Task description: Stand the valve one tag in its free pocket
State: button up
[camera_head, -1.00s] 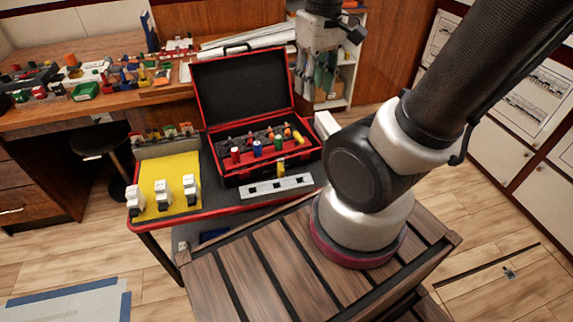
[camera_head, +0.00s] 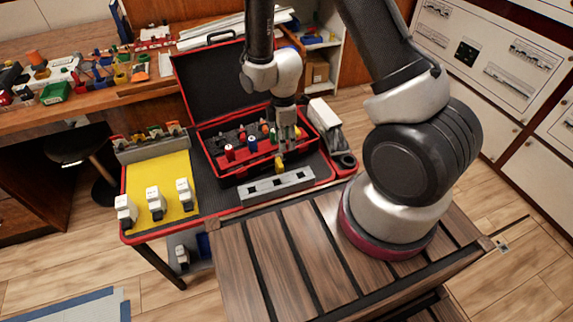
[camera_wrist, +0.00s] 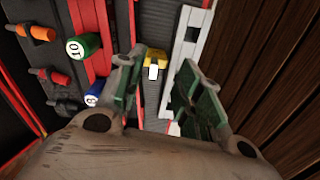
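A small yellow piece with a white face (camera_wrist: 154,64) is between the open case and the grey pocket strip; it also shows in the head view (camera_head: 279,165). It may be the valve one tag, but no marking on it is readable. The grey pocket strip (camera_wrist: 198,22) has dark square pockets and lies along the front of the bench in the head view (camera_head: 262,189). My gripper (camera_wrist: 157,64) is open, with its two green-padded fingers apart on either side of the yellow piece in the wrist view. In the head view my gripper (camera_head: 287,141) points down just above it.
The open case (camera_head: 217,167) holds red, blue and green numbered cylinders and orange-handled pieces. A yellow mat (camera_head: 160,184) with several white blocks is at left. A white and dark device (camera_head: 326,118) stands right of the case.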

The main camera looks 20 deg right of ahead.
aim_at(282, 155)
jog(key=shift+n, duration=0.7)
jog(key=f, duration=0.5)
jog(key=a+f, duration=0.1)
jog(key=f, duration=0.2)
jog(key=shift+w, duration=0.2)
jog(key=shift+r, duration=0.1)
jog(key=shift+c, duration=0.2)
grip_shut()
